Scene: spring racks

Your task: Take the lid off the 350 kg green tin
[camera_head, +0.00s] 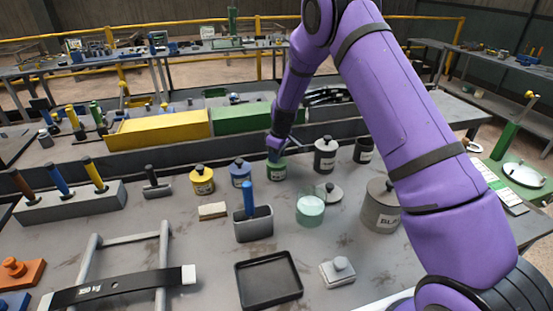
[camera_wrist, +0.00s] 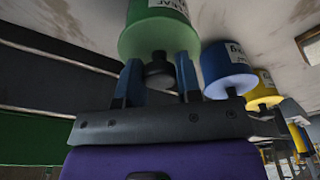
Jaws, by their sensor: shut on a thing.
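The green tin (camera_head: 277,173) stands upright on the grey bench at the end of a row of small coloured tins. In the wrist view the green tin (camera_wrist: 160,35) fills the top, with part of a pale label whose print I cannot read. Its lid has a dark round knob (camera_wrist: 159,70). My gripper (camera_head: 275,154) is directly over the tin, and in the wrist view its blue fingers (camera_wrist: 159,82) stand either side of the knob, shut on the lid. The lid appears seated on the tin; any gap is hidden.
The blue tin (camera_head: 241,173) and yellow tin (camera_head: 202,180) stand close on the left. A black-labelled grey canister (camera_head: 325,155) is on the right. A glass jar (camera_head: 310,208), a loose lid (camera_head: 329,192) and a black tray (camera_head: 268,279) lie nearer. Yellow and green boxes stand behind.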

